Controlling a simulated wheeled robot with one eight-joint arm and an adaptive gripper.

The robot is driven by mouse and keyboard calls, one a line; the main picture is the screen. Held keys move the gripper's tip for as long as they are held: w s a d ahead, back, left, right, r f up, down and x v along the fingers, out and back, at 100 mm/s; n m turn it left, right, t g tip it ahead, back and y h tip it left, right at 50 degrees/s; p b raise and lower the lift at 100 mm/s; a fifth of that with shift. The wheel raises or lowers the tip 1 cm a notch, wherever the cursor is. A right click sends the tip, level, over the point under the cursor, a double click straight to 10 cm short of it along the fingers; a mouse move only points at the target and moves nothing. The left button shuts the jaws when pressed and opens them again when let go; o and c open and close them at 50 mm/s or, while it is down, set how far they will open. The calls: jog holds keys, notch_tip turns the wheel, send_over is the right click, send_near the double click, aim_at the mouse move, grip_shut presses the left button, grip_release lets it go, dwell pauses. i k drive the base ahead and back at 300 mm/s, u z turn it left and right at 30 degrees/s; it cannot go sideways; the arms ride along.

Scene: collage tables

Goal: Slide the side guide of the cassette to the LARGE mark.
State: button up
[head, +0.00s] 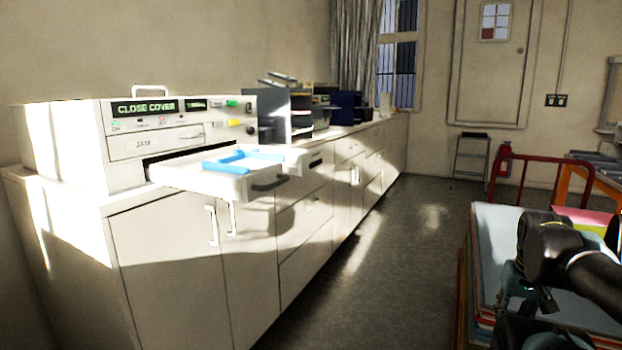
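The cassette (178,183) is a white tray pulled out of the front of a cream machine (75,149) at the left. Blue guide pieces (236,156) lie inside it, one long and one crossing toward the left. A grey handle (270,184) is on its front. The LARGE mark cannot be read from here. My dark arm (548,246) shows at the lower right, far from the cassette. I can make out no gripper fingers.
The machine's display (145,107) reads CLOSE COVER. It stands on a long white cabinet (165,265) with other equipment farther back. A cart stacked with coloured sheets (490,225) is at the right, beneath my arm. The grey floor (400,240) between them is clear.

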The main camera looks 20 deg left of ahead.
aim_at(255, 153)
jog(key=u, duration=1.7)
